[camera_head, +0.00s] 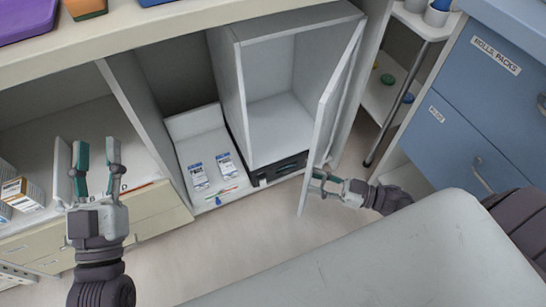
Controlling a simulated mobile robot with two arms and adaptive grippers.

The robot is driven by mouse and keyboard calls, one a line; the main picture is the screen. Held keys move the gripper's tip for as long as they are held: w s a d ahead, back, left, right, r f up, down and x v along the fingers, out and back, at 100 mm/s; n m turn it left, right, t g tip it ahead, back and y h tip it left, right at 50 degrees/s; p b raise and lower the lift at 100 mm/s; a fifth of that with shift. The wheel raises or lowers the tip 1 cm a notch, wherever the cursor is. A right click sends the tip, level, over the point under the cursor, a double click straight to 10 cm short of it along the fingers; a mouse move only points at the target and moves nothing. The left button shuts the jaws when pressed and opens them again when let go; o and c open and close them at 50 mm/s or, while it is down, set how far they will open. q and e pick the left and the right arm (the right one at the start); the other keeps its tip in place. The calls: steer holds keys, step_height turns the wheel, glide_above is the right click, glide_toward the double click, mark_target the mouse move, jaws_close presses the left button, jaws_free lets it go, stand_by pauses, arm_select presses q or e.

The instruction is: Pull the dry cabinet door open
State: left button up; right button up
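The dry cabinet (236,88) is a pale grey box standing in the bay under the counter. Its door (327,105) stands swung out from the right side, and the empty-looking white interior (280,120) shows. My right gripper (316,183) is at the lower part of the door, on its right side, with its fingers at or very near the panel. The door edge partly hides the fingertips, so I cannot tell whether they hold a handle. My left gripper (92,160) is open and empty, upright in front of the left shelf, away from the cabinet.
White-and-blue packets (198,176) lie on a white shelf left of the cabinet. Small boxes (20,192) stand at far left. A blue drawer unit (470,110) and a metal-legged cart (395,85) stand right. A pale surface (390,260) fills the lower right foreground.

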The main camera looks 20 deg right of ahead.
steer(key=w+a+m+t+h+b, duration=0.2)
steer(key=w+a+m+t+h, duration=0.2)
steer(key=w+a, duration=0.4)
steer(key=shift+w+a+m+h, duration=0.3)
steer(key=shift+w+h, duration=0.5)
steer(key=shift+w, duration=1.3)
